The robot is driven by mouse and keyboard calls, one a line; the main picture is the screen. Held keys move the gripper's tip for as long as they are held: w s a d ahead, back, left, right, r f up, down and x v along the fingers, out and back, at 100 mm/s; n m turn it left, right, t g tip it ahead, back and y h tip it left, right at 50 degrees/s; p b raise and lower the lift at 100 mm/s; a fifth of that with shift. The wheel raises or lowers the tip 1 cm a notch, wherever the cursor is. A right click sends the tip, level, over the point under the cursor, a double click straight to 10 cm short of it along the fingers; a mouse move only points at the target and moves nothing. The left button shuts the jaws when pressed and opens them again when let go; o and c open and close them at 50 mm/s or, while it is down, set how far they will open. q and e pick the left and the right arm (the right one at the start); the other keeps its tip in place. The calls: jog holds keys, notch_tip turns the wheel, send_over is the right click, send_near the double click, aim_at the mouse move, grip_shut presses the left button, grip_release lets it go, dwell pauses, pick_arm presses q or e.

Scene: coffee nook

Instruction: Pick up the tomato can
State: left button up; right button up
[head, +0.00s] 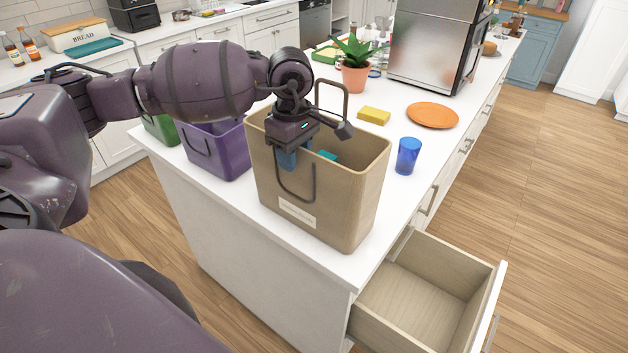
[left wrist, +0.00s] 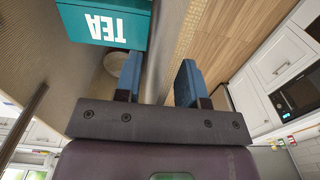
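No tomato can shows plainly in either view. In the left wrist view a pale round object (left wrist: 112,62) lies inside the bag, partly hidden by a finger; I cannot tell whether it is the can. My left gripper (head: 291,160) is at the mouth of the tan bag (head: 340,213), pointing down, with its blue fingers partly hidden by the bag's front wall. In the left wrist view its fingers (left wrist: 158,85) are apart with nothing gripped, and a pale bag wall shows between them. A teal TEA box (left wrist: 105,22) is beside them in the bag. My right gripper is not in view.
A purple bag (head: 219,150) and a green bag (head: 160,128) stand left of the tan one. A blue cup (head: 408,156), yellow sponge (head: 374,116), orange plate (head: 432,115) and potted plant (head: 355,75) stand on the counter. An empty drawer (head: 425,300) is open below.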

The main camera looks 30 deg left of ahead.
pick_arm(q)
grip_shut()
jog(key=shift+r, duration=0.25)
